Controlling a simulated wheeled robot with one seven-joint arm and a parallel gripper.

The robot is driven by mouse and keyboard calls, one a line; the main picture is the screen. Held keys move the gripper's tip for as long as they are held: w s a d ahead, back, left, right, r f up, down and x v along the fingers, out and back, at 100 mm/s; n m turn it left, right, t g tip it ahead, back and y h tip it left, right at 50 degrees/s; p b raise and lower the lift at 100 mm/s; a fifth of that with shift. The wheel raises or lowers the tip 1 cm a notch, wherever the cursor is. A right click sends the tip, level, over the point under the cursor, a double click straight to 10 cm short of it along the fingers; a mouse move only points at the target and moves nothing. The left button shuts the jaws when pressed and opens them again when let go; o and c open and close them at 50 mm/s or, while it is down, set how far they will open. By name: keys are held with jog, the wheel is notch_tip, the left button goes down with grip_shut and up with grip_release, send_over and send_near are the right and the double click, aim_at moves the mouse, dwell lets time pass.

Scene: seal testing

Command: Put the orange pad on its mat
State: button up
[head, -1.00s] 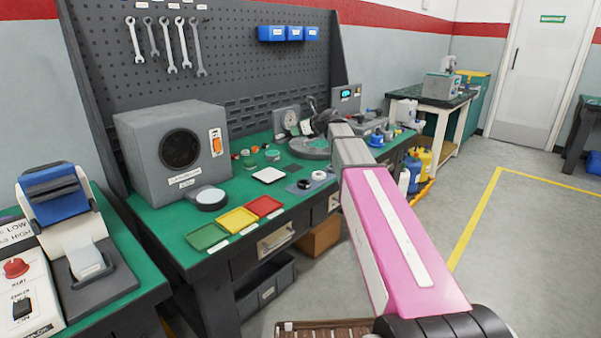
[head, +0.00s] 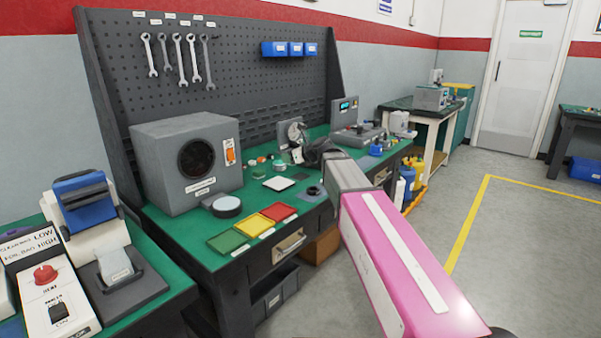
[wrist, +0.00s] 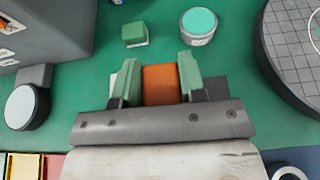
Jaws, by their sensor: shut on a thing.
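The orange pad (wrist: 160,85) is between the two green fingers of my gripper (wrist: 160,80) in the wrist view. My gripper is shut on it, above the green bench top. In the head view my gripper (head: 298,152) is near the dial gauge; the pad cannot be made out there. A flat dark grey mat (head: 300,188) lies on the bench next to a white square tile (head: 279,183). In the wrist view a grey edge (wrist: 213,87) shows right of the fingers and a white edge left, both mostly hidden by my gripper. I cannot tell whether the pad touches anything.
A green block (wrist: 134,35) and a teal-topped round tin (wrist: 198,25) stand beyond the fingers. A large round grey plate (wrist: 275,60) is at right. A grey box with a round opening (head: 190,160) and green, yellow and red trays (head: 262,224) are at left.

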send_over(300, 176)
notch_tip(300, 176, down, 4)
jog(key=shift+s+a+r, duration=0.1)
jog(key=shift+s+r, duration=0.05)
jog(key=shift+r, duration=0.05)
jog(key=shift+f, duration=2)
jog(key=shift+f, duration=0.1)
jog(key=o, duration=1)
jog(key=shift+s+d+r, duration=0.2)
jog(key=shift+d, duration=0.1)
jog(key=v, duration=1.1)
jog(key=shift+d+r, duration=0.1)
jog(key=shift+r, duration=0.1)
jog(key=shift+s, duration=0.1)
